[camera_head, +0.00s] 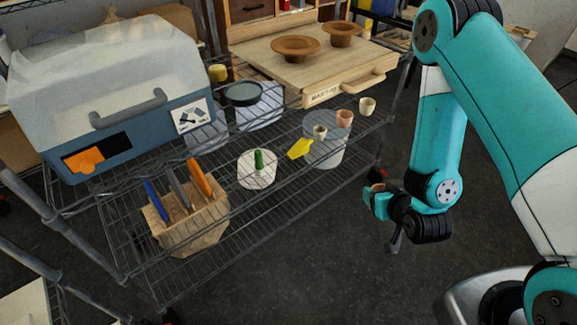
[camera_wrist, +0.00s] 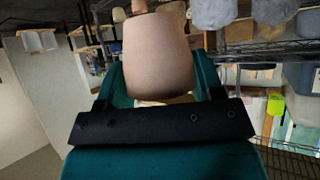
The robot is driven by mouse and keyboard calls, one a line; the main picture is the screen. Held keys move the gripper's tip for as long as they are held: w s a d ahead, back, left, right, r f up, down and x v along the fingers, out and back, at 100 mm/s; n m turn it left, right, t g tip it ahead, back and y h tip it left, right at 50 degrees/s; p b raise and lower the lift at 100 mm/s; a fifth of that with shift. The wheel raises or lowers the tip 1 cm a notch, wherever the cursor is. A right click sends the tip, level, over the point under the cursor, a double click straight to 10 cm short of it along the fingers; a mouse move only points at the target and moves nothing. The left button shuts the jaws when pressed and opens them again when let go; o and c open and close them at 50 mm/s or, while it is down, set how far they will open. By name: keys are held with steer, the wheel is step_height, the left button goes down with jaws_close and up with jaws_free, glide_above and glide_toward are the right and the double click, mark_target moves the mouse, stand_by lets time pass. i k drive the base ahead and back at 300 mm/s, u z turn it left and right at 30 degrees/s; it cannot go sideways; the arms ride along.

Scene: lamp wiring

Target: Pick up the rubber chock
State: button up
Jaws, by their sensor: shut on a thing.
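My gripper (camera_head: 376,195) hangs over the dark floor, just right of the wire rack, with its teal fingers pointing left. In the wrist view the fingers (camera_wrist: 160,80) are shut on a smooth beige-pink thing (camera_wrist: 157,55). It is rounded and fills most of the space between them, and a narrower brownish part (camera_wrist: 139,6) shows above it. In the head view only a small reddish-brown bit shows at the fingers. I cannot tell for sure whether the held thing is the rubber chock. No other chock is clearly seen.
The floor (camera_head: 325,260) below my gripper is clear.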

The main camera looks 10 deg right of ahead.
mark_target(301, 147)
steer(key=k, duration=0.15)
steer(key=z, duration=0.95)
steer(key=i, duration=0.75)
steer(key=u, duration=1.9)
